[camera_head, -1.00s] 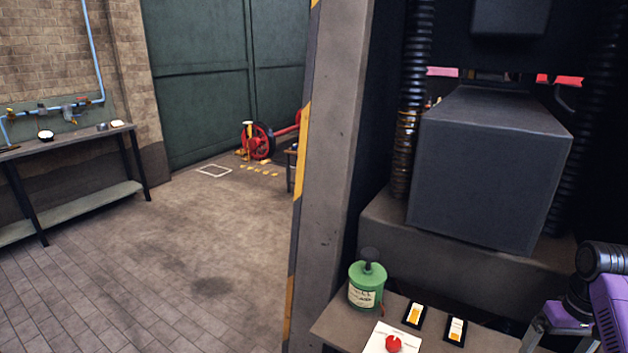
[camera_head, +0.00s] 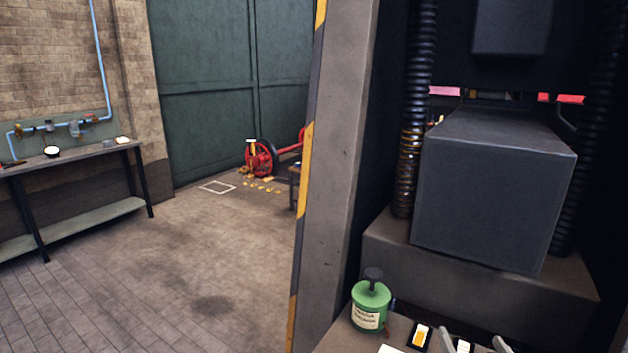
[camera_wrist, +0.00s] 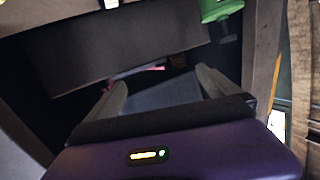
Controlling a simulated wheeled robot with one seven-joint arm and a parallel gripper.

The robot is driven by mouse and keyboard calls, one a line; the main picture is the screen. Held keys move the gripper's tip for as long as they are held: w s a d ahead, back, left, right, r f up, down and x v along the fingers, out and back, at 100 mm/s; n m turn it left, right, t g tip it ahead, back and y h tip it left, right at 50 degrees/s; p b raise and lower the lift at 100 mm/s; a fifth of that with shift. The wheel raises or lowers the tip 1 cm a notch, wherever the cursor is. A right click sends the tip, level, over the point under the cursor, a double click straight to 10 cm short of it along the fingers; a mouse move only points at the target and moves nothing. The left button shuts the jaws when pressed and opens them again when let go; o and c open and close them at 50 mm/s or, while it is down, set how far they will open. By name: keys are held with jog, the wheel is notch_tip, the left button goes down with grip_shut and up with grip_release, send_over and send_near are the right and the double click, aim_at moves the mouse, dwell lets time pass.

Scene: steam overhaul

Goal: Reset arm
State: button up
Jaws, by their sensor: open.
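My gripper (camera_head: 474,340) shows at the bottom of the head view as two grey fingertips standing apart over the bench edge. In the wrist view my gripper (camera_wrist: 160,80) has its two pale fingers spread, with nothing held between them. Its purple body fills the bottom of that view and carries a small lit indicator. Most of my arm is out of the head view.
A green canister (camera_head: 370,308) stands on a bench with a yellow-and-white switch (camera_head: 420,336); the canister also shows in the wrist view (camera_wrist: 218,10). A dark box-shaped machine (camera_head: 492,190) and striped pillar (camera_head: 335,170) rise behind. Open floor (camera_head: 190,270) lies left.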

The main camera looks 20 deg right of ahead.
jog(key=s+a+n+y, duration=0.2)
jog(key=s+a, duration=0.6)
jog(key=s, duration=0.3)
jog(key=s+a+r+n+y, duration=0.1)
jog(key=s+a+n+y, duration=0.1)
jog(key=s+a, duration=0.7)
jog(key=s+a+n+y, duration=0.2)
jog(key=s+a, duration=0.7)
jog(key=s, duration=0.6)
jog(key=shift+r+t+y+b, duration=0.15)
jog(key=shift+t+y+b, duration=0.15)
jog(key=shift+t, duration=0.1)
